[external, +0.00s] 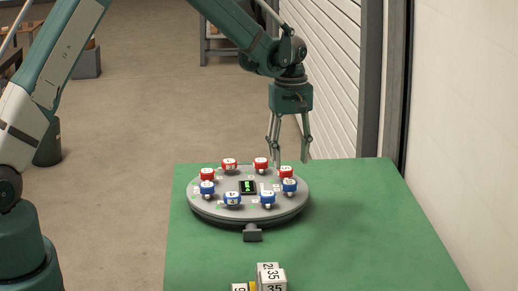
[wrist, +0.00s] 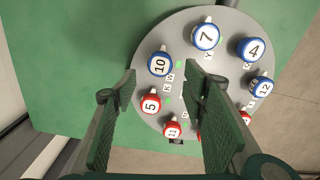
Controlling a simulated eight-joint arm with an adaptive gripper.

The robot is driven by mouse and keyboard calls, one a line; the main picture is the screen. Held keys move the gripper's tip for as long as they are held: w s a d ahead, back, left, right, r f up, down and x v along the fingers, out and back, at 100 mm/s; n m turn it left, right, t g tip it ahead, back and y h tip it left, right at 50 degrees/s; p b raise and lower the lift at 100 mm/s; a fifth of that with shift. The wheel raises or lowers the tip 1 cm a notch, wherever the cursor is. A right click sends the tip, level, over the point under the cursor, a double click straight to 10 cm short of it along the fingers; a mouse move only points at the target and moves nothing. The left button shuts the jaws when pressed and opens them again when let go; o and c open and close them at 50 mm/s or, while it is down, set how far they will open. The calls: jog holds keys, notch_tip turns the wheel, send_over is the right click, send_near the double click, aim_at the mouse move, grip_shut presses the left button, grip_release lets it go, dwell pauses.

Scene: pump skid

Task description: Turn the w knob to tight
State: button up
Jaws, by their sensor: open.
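A round grey disc (external: 248,211) carries a ring of red and blue numbered knobs. In the wrist view, a small letter W is printed beside the blue knob 10 (wrist: 160,64), which seems to be the w knob. It also shows at the disc's right side in the external view (external: 289,186). The red knob 5 (wrist: 151,104) is its neighbour. My gripper (external: 291,161) is open and empty, pointing down above the disc's right rear edge. In the wrist view its two fingers stand apart, with knobs 10 and 5 between their lines of sight. No contact shows.
Blue knobs 7 (wrist: 205,36), 4 (wrist: 250,50) and 12 (wrist: 262,87) and red knob 11 (wrist: 172,130) stand nearby. A dark display (external: 247,187) is at the disc's centre. Number blocks (external: 271,277) sit at the front. The green table (external: 370,225) is clear on the right.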

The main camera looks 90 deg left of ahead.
aim_at(289, 182)
jog(key=shift+f, duration=3.55)
jog(key=c, duration=0.9)
